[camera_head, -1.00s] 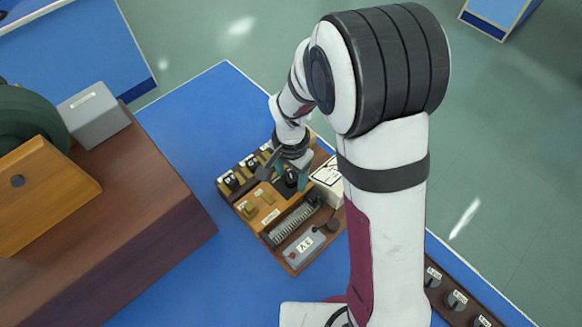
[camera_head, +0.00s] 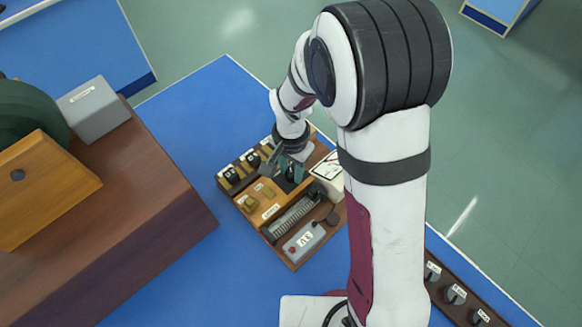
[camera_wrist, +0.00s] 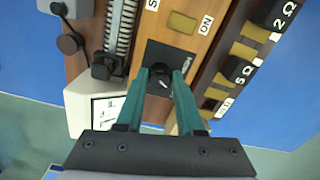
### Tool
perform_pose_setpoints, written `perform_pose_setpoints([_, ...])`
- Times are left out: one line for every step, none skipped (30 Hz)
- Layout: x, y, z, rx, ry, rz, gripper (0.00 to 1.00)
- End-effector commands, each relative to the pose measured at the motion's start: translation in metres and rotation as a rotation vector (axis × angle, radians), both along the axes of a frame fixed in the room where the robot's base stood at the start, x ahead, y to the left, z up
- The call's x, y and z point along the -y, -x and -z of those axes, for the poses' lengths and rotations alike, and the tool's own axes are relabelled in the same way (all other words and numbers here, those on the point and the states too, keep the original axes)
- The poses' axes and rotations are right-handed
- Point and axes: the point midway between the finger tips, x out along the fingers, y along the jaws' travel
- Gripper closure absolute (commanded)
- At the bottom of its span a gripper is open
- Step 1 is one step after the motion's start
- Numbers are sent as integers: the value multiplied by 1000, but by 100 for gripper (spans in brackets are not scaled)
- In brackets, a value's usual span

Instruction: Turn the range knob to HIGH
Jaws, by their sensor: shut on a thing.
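The range knob (camera_wrist: 158,88) is a small black knob on a dark square plate (camera_wrist: 172,56) set in the wooden board. White lettering beside it is partly readable, seemingly "HIGH", and a short white mark shows by the knob. My gripper (camera_wrist: 160,76) has two teal fingers, one on each side of the knob, shut on it. The fingers hide much of the knob. In the head view my gripper (camera_head: 293,170) reaches down onto the board, and the knob is mostly hidden there.
The wooden board (camera_head: 290,264) also carries a white meter (camera_head: 328,172), a coil (camera_head: 292,218), a grey 2V box (camera_head: 304,241) and resistor blocks (camera_wrist: 240,70). A brown wooden cabinet (camera_head: 150,200) stands to the left.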

Motion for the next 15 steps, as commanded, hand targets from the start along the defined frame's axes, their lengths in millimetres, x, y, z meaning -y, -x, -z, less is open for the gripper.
perform_pose_setpoints([0,0,0,1,-1,-25,100])
perform_pose_setpoints([0,0,0,1,-1,-46,100])
perform_pose_setpoints([0,0,0,1,-1,-76,100])
perform_pose_setpoints([0,0,0,0,-1,-100,100])
perform_pose_setpoints([0,0,0,0,-1,-126,100])
perform_pose_setpoints([0,0,0,0,-1,-162,100])
perform_pose_setpoints([0,0,0,0,-1,-190,100])
perform_pose_setpoints([0,0,0,0,-1,-218,100])
perform_pose_setpoints([0,0,0,0,-1,-256,100])
perform_pose_setpoints([0,0,0,0,-1,-285,100])
perform_pose_setpoints([0,0,0,0,-1,-314,100])
perform_pose_setpoints([0,0,0,0,-1,-352,100])
perform_pose_setpoints([0,0,0,0,-1,-381,100])
perform_pose_setpoints([0,0,0,0,-1,-409,100])
perform_pose_setpoints([0,0,0,0,-1,-447,100])
